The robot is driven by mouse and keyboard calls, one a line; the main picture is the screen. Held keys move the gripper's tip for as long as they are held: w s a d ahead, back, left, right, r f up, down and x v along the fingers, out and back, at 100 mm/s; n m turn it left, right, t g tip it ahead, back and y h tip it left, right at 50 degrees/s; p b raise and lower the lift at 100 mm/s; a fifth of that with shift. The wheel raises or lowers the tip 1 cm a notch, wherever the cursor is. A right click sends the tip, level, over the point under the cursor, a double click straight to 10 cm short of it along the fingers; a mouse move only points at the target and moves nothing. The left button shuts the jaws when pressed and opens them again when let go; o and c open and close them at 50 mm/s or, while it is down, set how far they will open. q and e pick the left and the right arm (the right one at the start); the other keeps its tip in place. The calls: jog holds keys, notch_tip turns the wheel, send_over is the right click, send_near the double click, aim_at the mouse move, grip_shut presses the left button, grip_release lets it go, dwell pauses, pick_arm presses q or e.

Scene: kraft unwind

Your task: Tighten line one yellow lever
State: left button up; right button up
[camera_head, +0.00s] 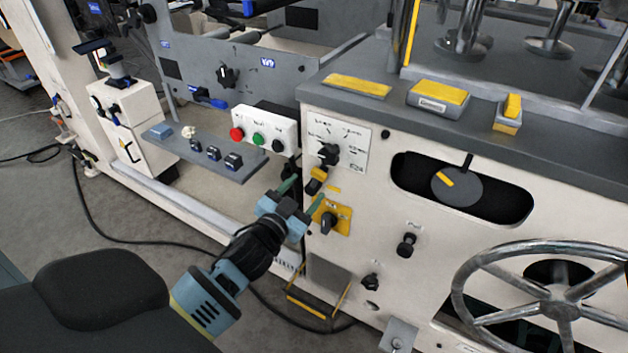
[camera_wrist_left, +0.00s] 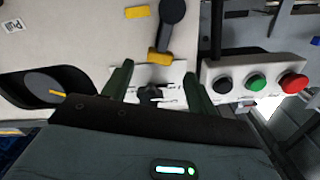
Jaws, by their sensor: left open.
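The yellow lever (camera_head: 316,181) sits on the white machine front, just below a dial plate with a black knob (camera_head: 329,154). In the left wrist view the yellow lever (camera_wrist_left: 160,57) shows with a black arm above it, beyond my fingertips. My left gripper (camera_head: 302,195) is open, with its green fingers spread and nothing between them. It is close to the lever, at its lower left in the head view. In the left wrist view the gripper (camera_wrist_left: 157,84) frames the dial plate, with the lever a little above. I cannot tell any contact. My right gripper is not in view.
A yellow plate with a black knob (camera_head: 329,221) is just below the lever. A button box (camera_head: 265,131) with red, green and black buttons is close on the left. A metal handwheel (camera_head: 556,308) stands out at the lower right. A grey shelf (camera_head: 222,167) lies left.

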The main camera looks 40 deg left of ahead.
aim_at(317, 177)
pick_arm(q)
jog(key=shift+w+a, duration=0.2)
jog(key=shift+w, duration=2.25)
jog(key=shift+c, duration=0.2)
grip_shut()
